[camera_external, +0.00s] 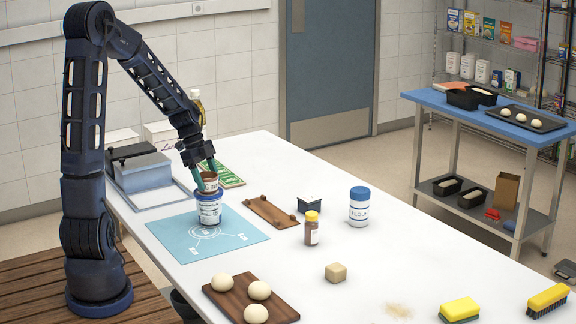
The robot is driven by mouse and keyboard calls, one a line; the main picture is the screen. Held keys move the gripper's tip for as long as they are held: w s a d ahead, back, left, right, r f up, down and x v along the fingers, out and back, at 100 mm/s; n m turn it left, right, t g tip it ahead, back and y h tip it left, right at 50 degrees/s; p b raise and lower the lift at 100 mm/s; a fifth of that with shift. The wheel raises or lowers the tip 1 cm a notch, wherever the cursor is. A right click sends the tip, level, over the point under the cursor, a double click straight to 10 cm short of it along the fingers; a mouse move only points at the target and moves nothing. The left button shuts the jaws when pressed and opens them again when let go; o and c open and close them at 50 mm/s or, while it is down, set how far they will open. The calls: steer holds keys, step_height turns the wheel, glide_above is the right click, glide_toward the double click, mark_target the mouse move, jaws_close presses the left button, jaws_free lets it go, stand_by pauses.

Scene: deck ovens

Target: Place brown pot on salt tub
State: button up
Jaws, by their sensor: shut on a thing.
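The brown pot (210,185) is small, with a brown rim and a pale label. My gripper (208,182) points down with its greenish fingers on either side of the pot and is shut on it. The salt tub (209,211), white with a blue rim and blue lettering, stands upright on the blue mat (243,230). The pot is upright directly above the tub, and its lower edge meets the tub's top in the picture. I cannot tell whether the pot rests on it or hovers just above. The fingers hide part of the pot.
Right of the mat are a wooden board (270,212), brown bottle (311,229), black container (310,203) and blue-lidded tub (359,208). Dough balls on a board (239,299) lie in front. A grey box (142,172) stands behind left.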

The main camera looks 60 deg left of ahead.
steer(key=shift+f, duration=0.15)
steer(key=o, duration=1.1)
steer(key=v, duration=1.2)
steer(key=s+d+r+n+y, duration=0.1)
steer(key=s+d+r+n, duration=0.2)
steer(key=d, duration=0.4)
steer(key=s+d+r+n+y, duration=0.2)
steer(key=s+d+r, duration=0.15)
steer(key=d, duration=0.35)
steer(key=shift+s+d+r+n+t+y, duration=0.15)
steer(key=shift+s+d+n+t, duration=0.3)
steer(key=shift+s+d+n, duration=1.25)
steer(key=shift+s+d+r+n+t+y, duration=0.3)
steer(key=shift+s+d+n, duration=0.65)
steer(key=shift+s, duration=1.5)
steer(key=shift+s+d+n+t+y, duration=0.1)
steer(key=shift+s+d+n+t, duration=0.45)
steer(key=shift+s+d+n, duration=1.15)
steer(key=shift+s+a+m, duration=0.25)
steer(key=shift+s+m, duration=0.15)
steer(key=shift+m, duration=0.15)
